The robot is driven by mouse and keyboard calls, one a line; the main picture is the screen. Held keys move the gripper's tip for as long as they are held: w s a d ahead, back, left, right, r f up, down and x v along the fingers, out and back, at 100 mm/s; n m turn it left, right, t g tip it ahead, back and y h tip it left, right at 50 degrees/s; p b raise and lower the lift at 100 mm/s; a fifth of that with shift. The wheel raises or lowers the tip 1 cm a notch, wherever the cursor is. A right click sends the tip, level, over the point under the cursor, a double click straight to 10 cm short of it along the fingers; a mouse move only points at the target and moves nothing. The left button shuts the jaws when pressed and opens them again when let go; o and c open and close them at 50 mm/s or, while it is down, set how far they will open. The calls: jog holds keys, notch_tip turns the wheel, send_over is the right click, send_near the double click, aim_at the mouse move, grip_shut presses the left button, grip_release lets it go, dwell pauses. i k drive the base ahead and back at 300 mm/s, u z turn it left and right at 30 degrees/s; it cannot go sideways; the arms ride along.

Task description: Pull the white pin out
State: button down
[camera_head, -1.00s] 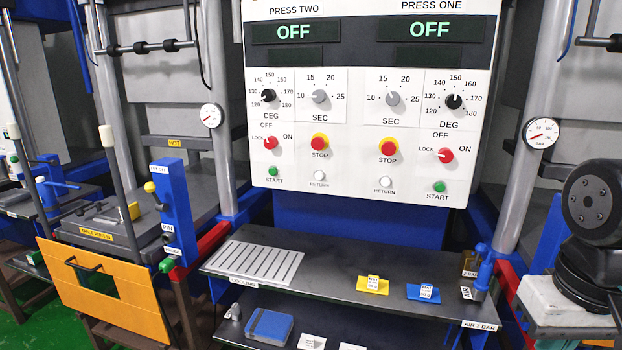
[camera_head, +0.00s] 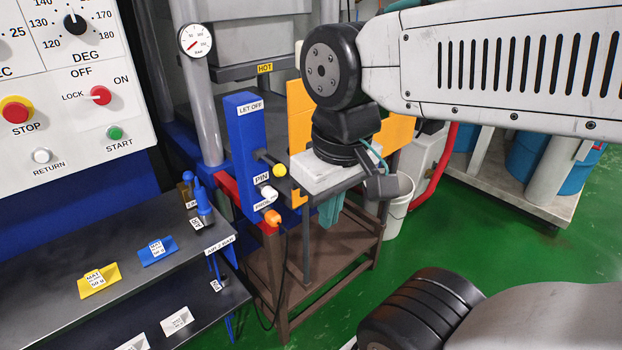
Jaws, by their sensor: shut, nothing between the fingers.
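The white pin (camera_head: 268,192) is a small white knob on the front of a blue post (camera_head: 241,140), between the PIN and PRESS labels. A yellow knob (camera_head: 279,170) sits just above it and an orange knob (camera_head: 272,217) below it. The pin is in its place in the post. The pale body of my gripper (camera_head: 325,174) hangs under my black wrist, to the right of the pin in the picture and apart from it. I cannot make out the fingertips clearly. The gripper is shut and holds nothing.
A press with a HOT label (camera_head: 265,68) stands behind the post, with an orange panel (camera_head: 300,108) beside it. A dark shelf (camera_head: 125,262) with yellow and blue labelled blocks is at lower left. A brown stand (camera_head: 340,262) is below. Green floor (camera_head: 440,235) is open at right.

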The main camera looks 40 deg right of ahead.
aim_at(270, 192)
jog(key=u, duration=2.15)
jog(key=i, duration=1.7)
jog(key=z, duration=3.3)
